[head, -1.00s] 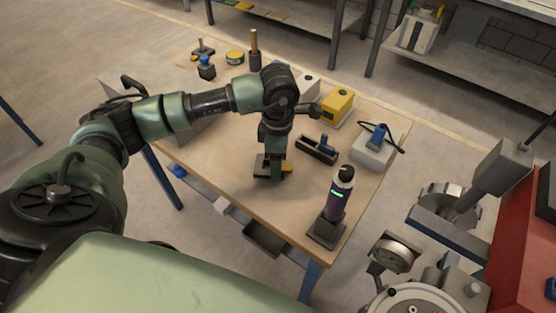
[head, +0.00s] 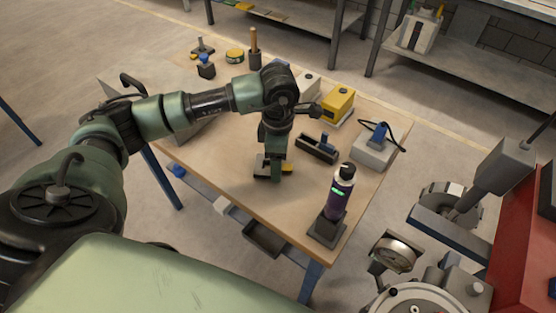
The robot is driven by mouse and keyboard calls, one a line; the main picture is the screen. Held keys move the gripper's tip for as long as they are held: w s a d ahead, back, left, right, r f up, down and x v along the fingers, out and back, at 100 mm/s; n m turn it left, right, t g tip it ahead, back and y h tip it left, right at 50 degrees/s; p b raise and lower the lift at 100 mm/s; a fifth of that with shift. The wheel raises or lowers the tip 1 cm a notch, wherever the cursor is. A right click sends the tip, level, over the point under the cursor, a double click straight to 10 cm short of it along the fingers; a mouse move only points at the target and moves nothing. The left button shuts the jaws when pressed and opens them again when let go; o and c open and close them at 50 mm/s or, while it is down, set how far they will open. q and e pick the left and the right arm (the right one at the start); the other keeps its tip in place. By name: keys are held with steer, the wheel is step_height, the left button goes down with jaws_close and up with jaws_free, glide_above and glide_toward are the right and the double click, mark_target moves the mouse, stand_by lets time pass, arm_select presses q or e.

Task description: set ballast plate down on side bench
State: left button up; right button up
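My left gripper (head: 275,172) points down at the near-middle part of the wooden side bench (head: 225,155), low over its top. A small dark plate (head: 261,168), which looks like the ballast plate, shows at the left of the fingers, at or very close to the bench top. My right gripper is not in view.
A purple bottle (head: 338,195) on a dark base stands near the bench's front right corner. A dark holder (head: 317,148), a yellow box (head: 338,105) and a grey block with a blue handle (head: 375,145) stand right of my gripper. The bench is clear left of it.

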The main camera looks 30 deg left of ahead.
arm_select(q)
steer(key=shift+f+b, duration=0.2)
steer(key=shift+b, duration=0.1)
steer(key=o, duration=1.5)
steer(key=shift+o, duration=1.3)
steer(key=shift+r, duration=0.1)
steer(key=shift+r+p, duration=2.35)
steer(key=shift+r, duration=1.6)
steer(key=shift+s+f, duration=0.1)
